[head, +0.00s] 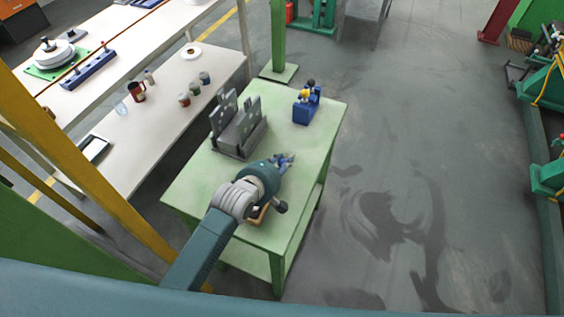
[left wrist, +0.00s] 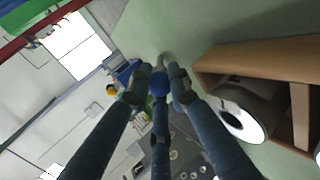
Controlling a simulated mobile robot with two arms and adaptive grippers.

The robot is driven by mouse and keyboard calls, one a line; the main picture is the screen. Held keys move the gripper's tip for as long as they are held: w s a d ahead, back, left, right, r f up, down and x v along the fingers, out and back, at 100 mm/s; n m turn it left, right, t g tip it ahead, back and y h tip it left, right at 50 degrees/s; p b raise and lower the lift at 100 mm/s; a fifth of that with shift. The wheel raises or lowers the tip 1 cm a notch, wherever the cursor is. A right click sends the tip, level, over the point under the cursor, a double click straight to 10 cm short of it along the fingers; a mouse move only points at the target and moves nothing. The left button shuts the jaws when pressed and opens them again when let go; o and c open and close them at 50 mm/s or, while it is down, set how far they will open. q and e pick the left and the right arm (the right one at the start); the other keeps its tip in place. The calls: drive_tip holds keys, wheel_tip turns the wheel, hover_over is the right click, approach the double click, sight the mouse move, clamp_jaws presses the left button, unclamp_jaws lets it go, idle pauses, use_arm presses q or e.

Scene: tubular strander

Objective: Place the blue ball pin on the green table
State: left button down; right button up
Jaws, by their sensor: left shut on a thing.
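My left gripper (head: 286,160) is over the green table (head: 318,155), near its middle, with the arm reaching in from the lower left. In the left wrist view the blue ball pin (left wrist: 158,83) shows as a round blue head between the fingertips of the left gripper (left wrist: 159,78). The gripper is shut on it; the rest of the pin is hard to make out. The table's green top (left wrist: 185,30) lies behind the fingertips. I cannot tell whether the pin touches the table. My right gripper is not in view.
A blue holder (head: 304,112) with a yellow and a dark ball stands at the table's far right. A grey metal fixture (head: 238,135) is on the left. A brown box (left wrist: 270,50) with a white-ended roll (left wrist: 243,118) is beside the gripper. The table's right side is clear.

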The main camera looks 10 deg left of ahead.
use_arm(q)
drive_tip(key=c, duration=2)
unclamp_jaws()
drive_tip(key=shift+f, duration=0.15)
drive_tip(key=shift+c, duration=0.2)
drive_tip(key=shift+o, duration=0.7)
drive_tip(key=shift+r, duration=0.25)
drive_tip(key=v, duration=1.2)
drive_tip(key=shift+b, duration=0.45)
drive_tip(key=shift+f, duration=0.1)
